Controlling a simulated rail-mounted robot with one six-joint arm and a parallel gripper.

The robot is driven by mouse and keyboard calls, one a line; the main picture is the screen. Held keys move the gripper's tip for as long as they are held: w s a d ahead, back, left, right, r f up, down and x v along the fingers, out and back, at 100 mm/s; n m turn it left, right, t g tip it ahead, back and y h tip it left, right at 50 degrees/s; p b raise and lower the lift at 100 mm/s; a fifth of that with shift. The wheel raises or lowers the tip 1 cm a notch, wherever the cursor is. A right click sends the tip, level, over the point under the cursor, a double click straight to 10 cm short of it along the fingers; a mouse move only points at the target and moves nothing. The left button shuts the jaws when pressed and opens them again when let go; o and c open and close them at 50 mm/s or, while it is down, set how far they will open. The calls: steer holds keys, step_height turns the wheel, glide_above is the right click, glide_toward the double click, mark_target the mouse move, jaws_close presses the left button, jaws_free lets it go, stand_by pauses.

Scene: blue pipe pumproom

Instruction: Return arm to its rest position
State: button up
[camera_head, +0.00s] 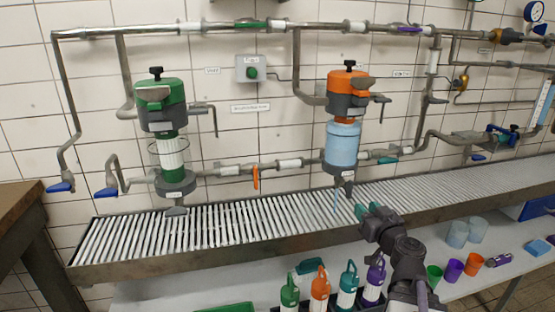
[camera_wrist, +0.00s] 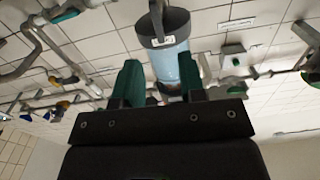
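My gripper (camera_head: 368,210) is over the front part of the roller conveyor (camera_head: 230,232), below and to the right of the orange-topped pump unit (camera_head: 346,105). In the wrist view, my gripper's two green fingers (camera_wrist: 159,82) stand apart with nothing between them touching either one. The pump unit's blue container (camera_wrist: 168,62) shows behind the gap between the fingers. The arm comes up from the lower right of the head view.
A green-topped pump unit (camera_head: 164,120) stands at the left. Several coloured bottles (camera_head: 320,288) stand in front of the conveyor. Cups (camera_head: 453,270) stand on the shelf at the right. Pipes (camera_head: 275,28) run along the tiled wall.

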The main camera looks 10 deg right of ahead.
steer(key=s+a+f+g, duration=0.5)
steer(key=a+f+g, duration=0.4)
steer(key=a, duration=0.2)
steer(key=s+a+f+g, duration=0.6)
steer(key=a+f+g, duration=0.2)
steer(key=a+g, duration=0.15)
step_height(320, 180, up, 23)
steer(key=a+p, duration=0.1)
steer(key=p, duration=2.2)
steer(key=shift+w+h, duration=0.2)
steer(key=shift+h, duration=0.1)
steer(key=shift+a+t, duration=0.1)
steer(key=shift+t, duration=0.15)
